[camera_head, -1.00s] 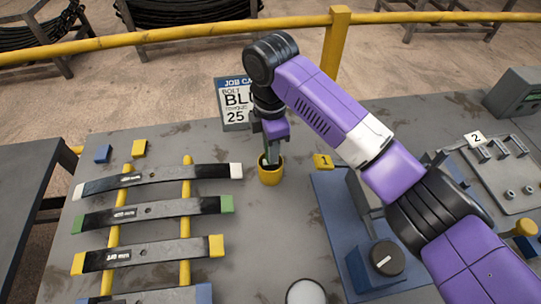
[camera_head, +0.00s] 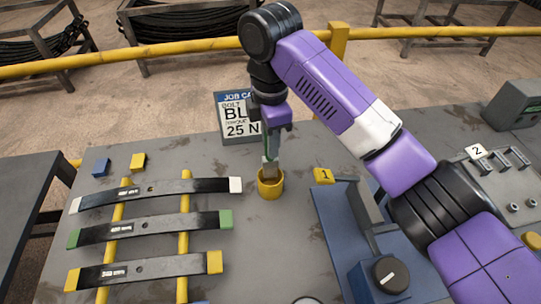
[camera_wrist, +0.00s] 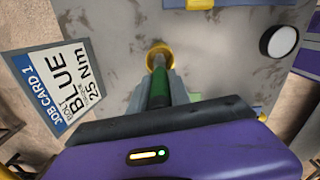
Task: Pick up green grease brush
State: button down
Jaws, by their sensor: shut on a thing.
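The green grease brush (camera_head: 266,144) is upright in my gripper (camera_head: 277,127), with its green handle between the fingers. Its bristle end reaches down to the mouth of a small yellow cup (camera_head: 270,190) on the grey table. In the wrist view the green handle (camera_wrist: 159,93) points away from my gripper toward the yellow cup (camera_wrist: 159,55). My gripper is shut on the handle above the cup. Whether the bristle tip is still inside the rim is hard to tell.
Leaf springs with coloured ends (camera_head: 150,227) lie on yellow bars at left. The job card (camera_head: 238,117) stands behind the cup. A yellow block marked 1 (camera_head: 323,176) and a blue fixture (camera_head: 375,255) are at right. A yellow rail (camera_head: 180,52) runs behind the table.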

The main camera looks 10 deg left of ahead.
notch_tip(320, 180, up, 13)
jog(key=shift+p, duration=0.5)
